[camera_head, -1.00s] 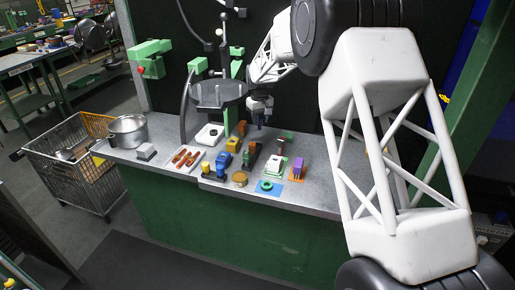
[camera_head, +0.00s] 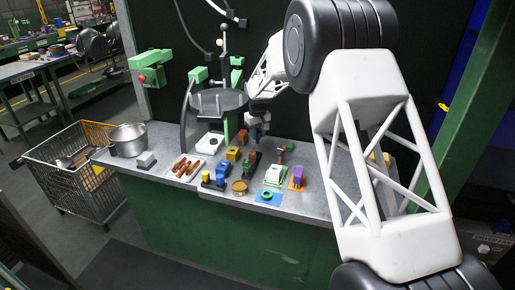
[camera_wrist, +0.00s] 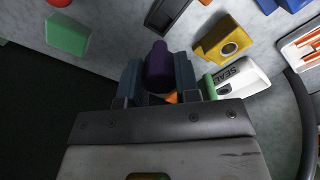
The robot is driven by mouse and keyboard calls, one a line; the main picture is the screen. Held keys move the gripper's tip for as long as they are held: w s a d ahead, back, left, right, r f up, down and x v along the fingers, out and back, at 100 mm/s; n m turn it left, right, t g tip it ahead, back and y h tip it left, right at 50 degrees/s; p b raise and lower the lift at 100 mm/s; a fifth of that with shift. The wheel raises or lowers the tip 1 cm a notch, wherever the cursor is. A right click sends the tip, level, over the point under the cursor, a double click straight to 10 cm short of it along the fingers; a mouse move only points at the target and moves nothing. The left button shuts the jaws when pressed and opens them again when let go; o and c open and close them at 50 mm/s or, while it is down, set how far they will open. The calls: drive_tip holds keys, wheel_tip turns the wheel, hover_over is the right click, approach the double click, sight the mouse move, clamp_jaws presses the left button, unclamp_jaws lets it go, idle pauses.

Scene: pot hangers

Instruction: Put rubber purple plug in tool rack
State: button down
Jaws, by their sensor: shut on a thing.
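My gripper (camera_wrist: 157,82) is shut on a purple plug (camera_wrist: 158,64), which stands between its two blue-grey fingers in the wrist view. In the head view my gripper (camera_head: 260,128) is at the back of the grey bench, behind the rows of small objects. The plug is too small to make out clearly there. I cannot tell for sure which thing is the tool rack; a dark round stand (camera_head: 216,103) with a pole rises at the back left, left of my gripper.
Several small parts crowd the bench, among them a purple block (camera_head: 298,176) on an orange mat, a green ring (camera_head: 267,196) on a blue mat and a white tray (camera_head: 183,170). A metal pot (camera_head: 128,140) stands at the left end. A wire basket (camera_head: 75,165) is beside the bench.

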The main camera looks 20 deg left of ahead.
sight(258, 132)
drive_tip(key=shift+f, duration=1.4)
drive_tip(key=shift+f, duration=1.85)
drive_tip(key=shift+f, duration=0.15)
drive_tip(key=c, duration=0.8)
unclamp_jaws()
drive_tip(key=shift+c, duration=0.2)
wheel_tip(258, 132, up, 12)
drive_tip(key=shift+r, duration=0.15)
